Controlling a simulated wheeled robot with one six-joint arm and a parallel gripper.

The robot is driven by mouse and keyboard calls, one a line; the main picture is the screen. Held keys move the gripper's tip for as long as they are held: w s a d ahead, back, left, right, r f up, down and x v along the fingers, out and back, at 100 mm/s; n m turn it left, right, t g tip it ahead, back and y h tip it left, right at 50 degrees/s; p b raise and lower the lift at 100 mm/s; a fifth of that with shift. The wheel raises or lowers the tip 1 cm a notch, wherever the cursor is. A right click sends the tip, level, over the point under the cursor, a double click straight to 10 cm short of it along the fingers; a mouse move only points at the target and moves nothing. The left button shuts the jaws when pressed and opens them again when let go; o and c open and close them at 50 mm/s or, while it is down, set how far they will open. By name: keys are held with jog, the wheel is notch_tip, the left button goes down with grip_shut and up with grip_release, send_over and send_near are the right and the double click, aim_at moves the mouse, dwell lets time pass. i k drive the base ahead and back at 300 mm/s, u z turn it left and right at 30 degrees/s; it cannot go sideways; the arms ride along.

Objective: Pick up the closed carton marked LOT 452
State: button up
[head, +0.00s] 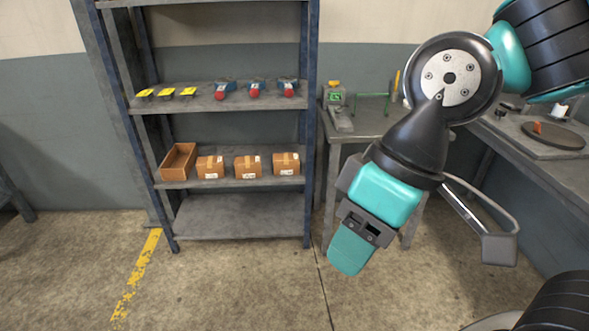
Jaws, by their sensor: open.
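Three closed brown cartons with white labels stand in a row on a middle shelf of the rack: a left one (210,168), a middle one (248,167) and a right one (286,164). The label print is too small to read, so I cannot tell which is LOT 452. An open-topped brown carton (178,161) stands at the left end of the same row. My gripper (348,254) hangs in front of the small side table, pointing down, to the right of and apart from the cartons. It is open, and I see nothing held in it.
The rack (311,120) has dark blue posts. Yellow items (167,93) and blue-and-red tools (256,88) lie on the shelf above the cartons; the shelf below (240,217) is bare. A grey side table (367,124) and workbench (545,160) stand right. Floor before the rack is clear.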

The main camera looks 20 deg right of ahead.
aim_at(285, 164)
jog(key=u, duration=0.65)
jog(key=k, duration=0.1)
jog(key=z, duration=1.5)
jog(key=i, duration=1.7)
jog(key=u, duration=1.15)
jog(key=i, duration=0.75)
jog(key=u, duration=0.9)
